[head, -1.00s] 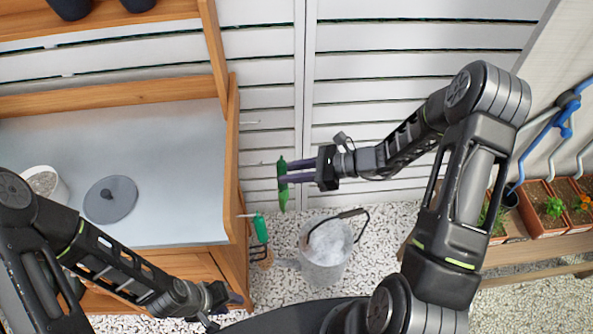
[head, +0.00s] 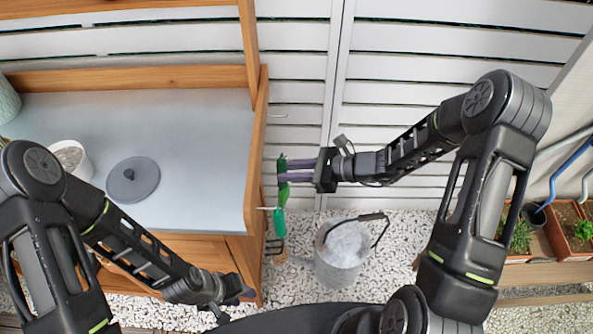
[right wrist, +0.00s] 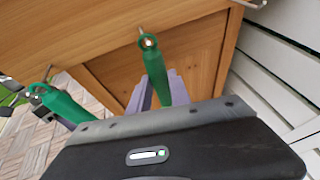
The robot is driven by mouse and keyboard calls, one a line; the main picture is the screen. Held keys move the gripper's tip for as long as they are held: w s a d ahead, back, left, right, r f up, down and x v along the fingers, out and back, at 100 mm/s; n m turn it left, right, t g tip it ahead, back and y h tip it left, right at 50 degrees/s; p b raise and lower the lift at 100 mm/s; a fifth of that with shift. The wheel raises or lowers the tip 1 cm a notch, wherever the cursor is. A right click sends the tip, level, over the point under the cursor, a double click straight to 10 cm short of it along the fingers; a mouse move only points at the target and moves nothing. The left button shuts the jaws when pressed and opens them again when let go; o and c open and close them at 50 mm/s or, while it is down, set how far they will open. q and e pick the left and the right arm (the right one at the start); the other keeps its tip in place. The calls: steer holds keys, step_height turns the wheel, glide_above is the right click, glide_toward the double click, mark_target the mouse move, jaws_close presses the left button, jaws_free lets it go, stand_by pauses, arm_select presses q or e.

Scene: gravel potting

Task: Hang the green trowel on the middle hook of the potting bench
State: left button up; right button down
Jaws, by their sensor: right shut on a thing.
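The green trowel (head: 283,190) is in my right gripper (head: 284,170), which is shut on it beside the bench's right side panel. In the right wrist view, its green handle (right wrist: 157,72) stands between my fingers (right wrist: 158,92), with a ring at its top. The middle hook (right wrist: 140,31), a thin metal pin on the potting bench (head: 256,150), shows right at this ring. I cannot tell whether it passes through. My left gripper (head: 238,292) is low by the bench's front right corner, with nothing seen in it; its finger gap is unclear.
A green-handled hand fork (head: 279,225) hangs on the near hook (right wrist: 47,73), close to the trowel. The far hook (head: 278,115) is bare. A metal watering can (head: 340,262) stands on the gravel below. A grey lid (head: 133,181) and a white pot (head: 72,157) are on the benchtop.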

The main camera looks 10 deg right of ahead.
steer(key=shift+a+f, duration=0.1)
steer(key=shift+a, duration=0.1)
stand_by(0.6)
steer(key=c, duration=1.1)
jaws_free()
steer(key=shift+d, duration=0.15)
steer(key=b+v, duration=0.1)
steer(key=v, duration=0.6)
steer(key=shift+s+d, duration=0.1)
steer(key=shift+d, duration=0.15)
